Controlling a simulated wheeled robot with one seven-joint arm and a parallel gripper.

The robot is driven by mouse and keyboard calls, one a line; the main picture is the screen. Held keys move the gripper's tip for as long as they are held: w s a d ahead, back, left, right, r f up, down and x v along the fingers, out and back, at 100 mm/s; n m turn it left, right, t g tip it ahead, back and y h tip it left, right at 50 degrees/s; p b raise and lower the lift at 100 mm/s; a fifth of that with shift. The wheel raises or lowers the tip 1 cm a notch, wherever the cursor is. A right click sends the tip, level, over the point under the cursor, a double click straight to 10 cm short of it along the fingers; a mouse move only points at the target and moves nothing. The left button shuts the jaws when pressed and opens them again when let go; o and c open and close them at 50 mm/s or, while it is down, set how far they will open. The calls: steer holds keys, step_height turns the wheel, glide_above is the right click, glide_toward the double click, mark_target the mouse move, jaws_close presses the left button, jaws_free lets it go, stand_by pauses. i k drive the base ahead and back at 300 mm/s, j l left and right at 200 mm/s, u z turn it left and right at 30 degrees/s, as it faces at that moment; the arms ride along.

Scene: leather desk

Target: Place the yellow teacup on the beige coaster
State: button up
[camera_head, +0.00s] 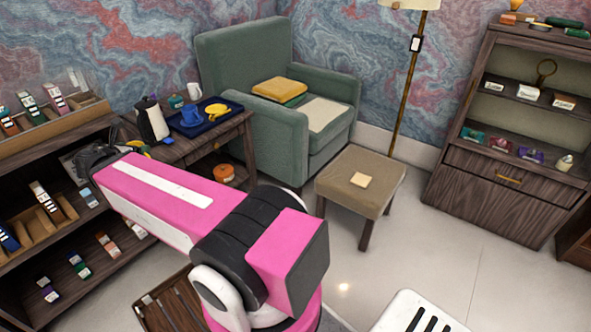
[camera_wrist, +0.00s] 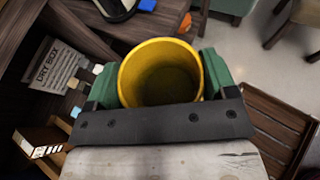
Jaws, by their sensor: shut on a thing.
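The yellow teacup (camera_wrist: 162,75) is between the green fingers of my gripper (camera_wrist: 160,82) in the wrist view. The gripper is shut on it, and the cup's open mouth and empty inside face the camera. In the head view my arm hides most of the gripper, and I cannot clearly make out the held cup.
A side table (camera_head: 207,146) holds a blue tray (camera_head: 226,120) with a blue mug and a yellow item. A dark shelf (camera_head: 40,262) with several small goods stands at the left. A wooden crate (camera_head: 172,310) is on the floor. Floor right of the stool is clear.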

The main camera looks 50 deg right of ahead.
mark_target(360, 182)
steer(key=z, duration=1.15)
steer(key=i+l+z, duration=0.1)
steer(key=z, duration=0.15)
steer(key=i+z, duration=0.3)
